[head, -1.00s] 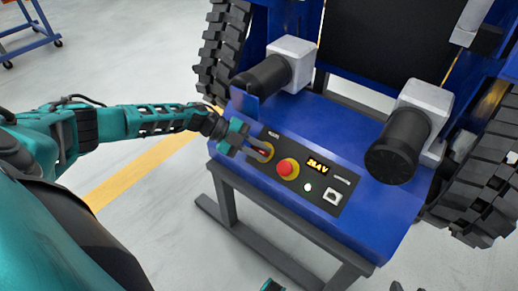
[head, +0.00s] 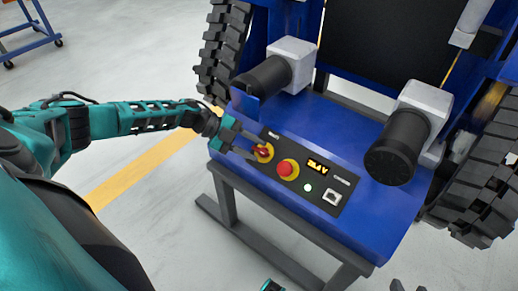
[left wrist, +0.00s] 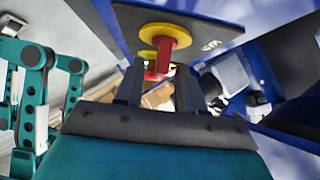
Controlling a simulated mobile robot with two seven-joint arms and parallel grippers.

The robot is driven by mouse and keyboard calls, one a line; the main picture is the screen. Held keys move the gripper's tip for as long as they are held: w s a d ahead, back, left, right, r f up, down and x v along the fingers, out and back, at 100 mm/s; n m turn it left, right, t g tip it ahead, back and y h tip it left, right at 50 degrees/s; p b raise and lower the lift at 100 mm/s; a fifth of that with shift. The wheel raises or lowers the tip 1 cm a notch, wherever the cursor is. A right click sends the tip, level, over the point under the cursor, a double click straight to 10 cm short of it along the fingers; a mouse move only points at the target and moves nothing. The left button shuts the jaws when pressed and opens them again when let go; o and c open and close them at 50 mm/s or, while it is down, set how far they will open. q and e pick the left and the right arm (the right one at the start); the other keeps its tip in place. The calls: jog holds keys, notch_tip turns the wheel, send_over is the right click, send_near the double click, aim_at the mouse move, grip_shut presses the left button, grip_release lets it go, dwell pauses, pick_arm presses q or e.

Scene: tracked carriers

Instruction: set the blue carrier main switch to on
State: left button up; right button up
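The blue carrier (head: 300,115) has a black control panel (head: 310,178) on its near end. The main switch (head: 263,152), a red handle on a yellow disc, sits at the panel's left. My left gripper (head: 255,150) is at the switch, with its fingers pointing at it from the left. In the left wrist view the fingers (left wrist: 158,82) stand apart, with the yellow disc and red handle of the switch (left wrist: 164,42) just beyond and between their tips. I see no clear grip on the handle. Only small parts, possibly of my right arm, show at the bottom edge.
A red emergency stop button (head: 287,169) sits close right of the switch. Beyond it are a lit display (head: 318,167), a small lamp (head: 308,187) and a socket (head: 332,197). Black motors (head: 395,148) jut out above the panel. A grey stand (head: 285,250) carries the carrier.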

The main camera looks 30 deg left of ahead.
pick_arm(q)
jog(key=p+v, duration=0.1)
jog(key=v, duration=0.9)
jog(key=shift+a, duration=0.25)
pick_arm(e)
jog(key=shift+s+d+r, duration=0.15)
jog(key=shift+d+r, duration=0.1)
jog(key=shift+d, duration=0.15)
pick_arm(q)
jog(key=shift+s+a+r, duration=0.1)
pick_arm(e)
jog(key=shift+s+a, duration=0.1)
